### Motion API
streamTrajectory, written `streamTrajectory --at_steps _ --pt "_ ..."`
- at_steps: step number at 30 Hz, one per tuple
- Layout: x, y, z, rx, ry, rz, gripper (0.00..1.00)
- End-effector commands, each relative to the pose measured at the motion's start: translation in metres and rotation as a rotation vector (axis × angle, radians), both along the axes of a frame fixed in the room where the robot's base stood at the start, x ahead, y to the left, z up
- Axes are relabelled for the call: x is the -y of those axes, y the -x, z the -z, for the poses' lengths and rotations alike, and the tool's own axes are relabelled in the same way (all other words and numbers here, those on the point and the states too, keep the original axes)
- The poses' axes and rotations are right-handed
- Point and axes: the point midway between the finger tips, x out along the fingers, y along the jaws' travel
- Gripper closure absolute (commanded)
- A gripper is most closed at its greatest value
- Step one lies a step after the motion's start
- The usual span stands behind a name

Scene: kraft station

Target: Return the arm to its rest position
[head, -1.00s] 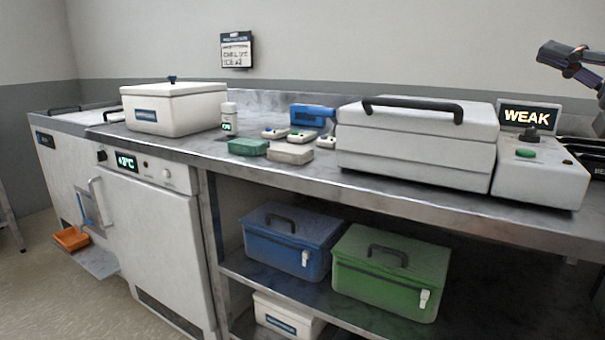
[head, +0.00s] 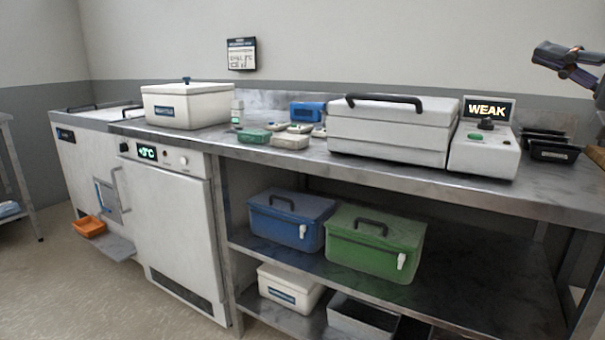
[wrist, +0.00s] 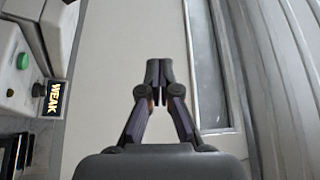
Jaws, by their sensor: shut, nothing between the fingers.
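My gripper (wrist: 158,72) is shut and empty in the wrist view, its dark fingertips together in front of a pale wall. Part of my arm with the gripper (head: 568,62) shows at the upper right of the head view, raised above the right end of the steel counter (head: 400,178). It touches nothing that I can see.
A white machine (head: 390,130) and a control box (head: 485,152) with a "WEAK" display (head: 487,109) stand on the counter. Black trays (head: 553,152) lie at its right end. Blue (head: 288,218) and green (head: 373,243) boxes sit on the shelf. Floor at left is clear.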

Motion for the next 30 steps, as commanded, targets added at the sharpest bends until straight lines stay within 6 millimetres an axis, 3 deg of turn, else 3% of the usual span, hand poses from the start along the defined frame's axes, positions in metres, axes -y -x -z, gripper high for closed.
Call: streamTrajectory --at_steps 11,17,19,24,30 --pt "-0.07 -0.01 -0.012 -0.088 0.13 -0.083 1.0" --pt "-0.123 -0.014 -0.012 -0.164 0.238 -0.148 1.0" --pt "-0.148 -0.014 -0.01 -0.205 0.291 -0.183 1.0" --pt "-0.211 -0.007 0.008 -0.338 0.451 -0.267 1.0" --pt "-0.262 0.012 0.043 -0.506 0.637 -0.348 1.0"
